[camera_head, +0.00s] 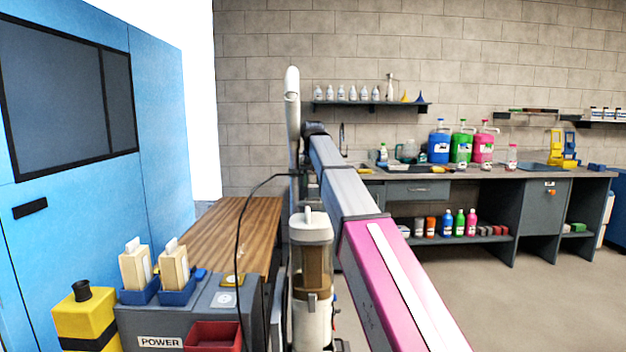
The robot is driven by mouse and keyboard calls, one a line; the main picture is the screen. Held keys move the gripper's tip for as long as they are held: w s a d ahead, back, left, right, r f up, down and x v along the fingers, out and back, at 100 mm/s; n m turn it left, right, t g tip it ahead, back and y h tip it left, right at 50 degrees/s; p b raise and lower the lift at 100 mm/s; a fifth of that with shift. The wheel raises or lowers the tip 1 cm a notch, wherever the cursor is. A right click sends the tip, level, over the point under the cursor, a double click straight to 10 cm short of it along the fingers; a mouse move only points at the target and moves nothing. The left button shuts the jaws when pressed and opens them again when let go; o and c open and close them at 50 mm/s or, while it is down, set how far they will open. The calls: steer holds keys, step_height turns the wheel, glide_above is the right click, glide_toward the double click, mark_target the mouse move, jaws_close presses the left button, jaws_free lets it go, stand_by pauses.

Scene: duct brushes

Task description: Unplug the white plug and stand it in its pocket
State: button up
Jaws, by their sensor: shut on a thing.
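My pink and grey arm reaches forward from the bottom right to a dark end joint at the centre. The fingers and whatever is between them are hidden behind the arm. No white plug can be made out for certain. A black cord (241,215) runs from beside my arm down to the left, past the grey POWER box (138,328). A round white fitting (223,299) and a yellow fitting (233,280) are on the box top. I cannot tell which pocket belongs to the plug.
Two cream blocks (134,268) (173,265) stand in blue holders on the box. A red bin (212,336) and a yellow canister (84,315) are nearby. A white upright machine (312,232) stands beside my arm. A wooden bench (222,228) lies behind; floor at right is clear.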

steer(key=shift+f, duration=2.8)
steer(key=shift+a, duration=0.1)
